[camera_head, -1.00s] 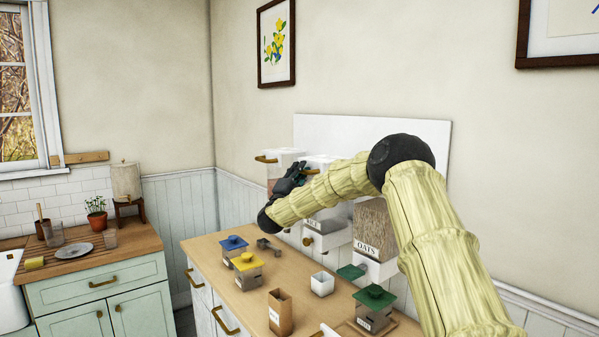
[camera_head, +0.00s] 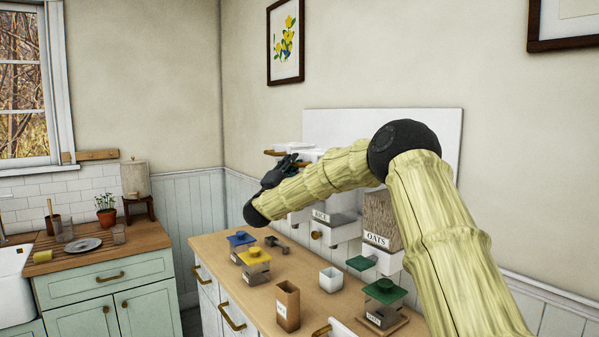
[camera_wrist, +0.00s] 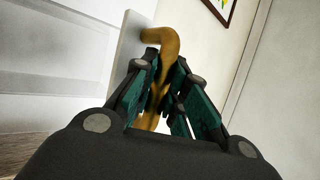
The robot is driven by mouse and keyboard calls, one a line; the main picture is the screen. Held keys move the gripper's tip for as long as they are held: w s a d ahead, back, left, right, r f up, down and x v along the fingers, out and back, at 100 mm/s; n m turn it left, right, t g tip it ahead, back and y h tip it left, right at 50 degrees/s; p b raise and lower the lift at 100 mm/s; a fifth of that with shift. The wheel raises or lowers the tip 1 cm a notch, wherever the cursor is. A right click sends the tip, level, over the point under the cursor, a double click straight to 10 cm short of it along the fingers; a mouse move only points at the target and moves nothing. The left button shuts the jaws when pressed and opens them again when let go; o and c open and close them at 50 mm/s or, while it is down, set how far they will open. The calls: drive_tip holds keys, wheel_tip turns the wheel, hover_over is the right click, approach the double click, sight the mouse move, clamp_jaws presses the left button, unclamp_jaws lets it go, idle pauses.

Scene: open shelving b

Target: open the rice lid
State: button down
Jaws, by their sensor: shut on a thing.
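My gripper (camera_head: 285,168) is at the upper front of the wall dispensers, beside the white lid (camera_head: 312,154) of the middle one. The rice dispenser (camera_head: 322,215) carries a partly legible label and is largely covered by my arm. In the wrist view my gripper (camera_wrist: 162,95) is shut on a curved brass handle (camera_wrist: 160,42), with its fingers on both sides of the bar. A pale panel, seemingly the lid, shows behind the handle. How far the lid is tilted is hard to tell.
The oats dispenser (camera_head: 380,215) hangs to the right, and another white-lidded dispenser (camera_head: 288,145) with a brass handle to the left. On the wooden counter below stand a blue-lidded jar (camera_head: 240,240), a yellow-lidded jar (camera_head: 254,264), a brown box (camera_head: 288,307) and a green-lidded jar (camera_head: 384,302).

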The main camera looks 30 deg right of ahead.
drive_tip(key=a+b, duration=0.1)
drive_tip(key=a, duration=0.1)
drive_tip(key=a+b, duration=0.1)
drive_tip(key=a, duration=0.1)
drive_tip(key=shift+s+f, duration=0.15)
drive_tip(key=c, duration=1.7)
unclamp_jaws()
drive_tip(key=v, duration=1.2)
